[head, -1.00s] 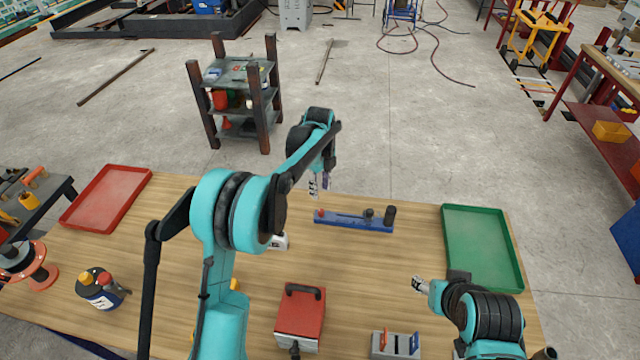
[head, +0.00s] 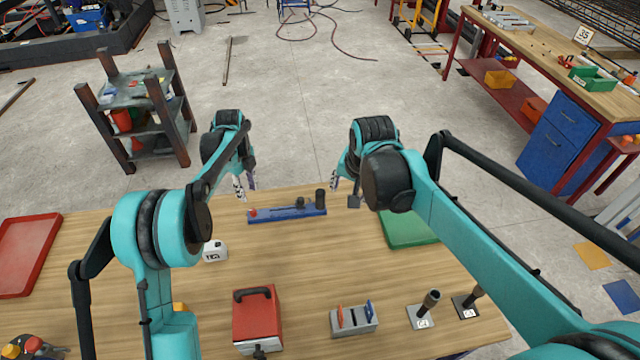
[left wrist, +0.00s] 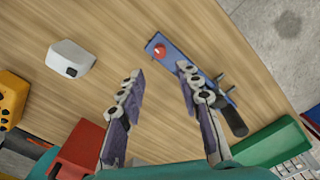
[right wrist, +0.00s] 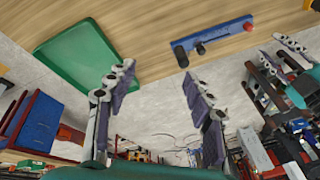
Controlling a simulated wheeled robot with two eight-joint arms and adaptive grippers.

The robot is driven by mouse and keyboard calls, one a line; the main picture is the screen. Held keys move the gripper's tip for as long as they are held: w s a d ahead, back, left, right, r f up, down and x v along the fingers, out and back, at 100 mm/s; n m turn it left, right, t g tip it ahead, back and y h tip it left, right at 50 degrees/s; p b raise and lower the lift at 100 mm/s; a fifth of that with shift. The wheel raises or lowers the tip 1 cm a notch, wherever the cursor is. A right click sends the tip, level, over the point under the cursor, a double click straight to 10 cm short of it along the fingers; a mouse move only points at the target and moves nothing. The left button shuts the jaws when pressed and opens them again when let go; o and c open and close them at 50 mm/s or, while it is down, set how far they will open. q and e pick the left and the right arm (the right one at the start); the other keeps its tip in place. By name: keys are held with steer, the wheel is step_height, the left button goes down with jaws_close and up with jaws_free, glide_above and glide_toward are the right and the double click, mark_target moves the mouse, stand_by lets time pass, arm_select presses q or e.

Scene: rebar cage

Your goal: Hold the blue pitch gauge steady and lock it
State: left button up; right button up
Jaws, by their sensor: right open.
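The blue pitch gauge (head: 275,216) lies flat near the far edge of the wooden table. It has a red knob at its left end and dark knobs toward its right end. My left gripper (head: 244,187) is above the gauge's left end, open and empty. In the left wrist view the gauge (left wrist: 172,62) shows beyond the right finger of my left gripper (left wrist: 160,75). My right gripper (head: 346,187) is open and empty, to the right of the gauge's dark end. In the right wrist view the gauge (right wrist: 222,34) lies above the open fingers (right wrist: 156,72).
A green tray (head: 408,236) is to the right, partly behind my right arm. A red box (head: 257,318), a grey holder (head: 352,320) and two dark-handled tools stand nearer. A white block (head: 214,252) is left of centre, and a red tray (head: 25,255) is far left.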

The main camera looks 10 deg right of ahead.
steer(key=w+a+f+m+g, duration=0.2)
steer(key=w+f+m, duration=0.25)
steer(key=w, duration=0.55)
steer(key=m+g, duration=0.2)
steer(key=m, duration=0.2)
glide_above(320, 199)
steer(key=w, duration=0.1)
steer(key=shift+n, duration=0.25)
steer(key=f, duration=1.1)
steer(key=shift+w+d, duration=0.2)
steer(key=shift+d, duration=0.05)
steer(key=shift+w+a+f, duration=0.1)
steer(key=shift+w+f, duration=0.05)
steer(key=shift+f, duration=4.1)
jaws_close()
arm_select(q)
steer(key=shift+o, duration=0.9)
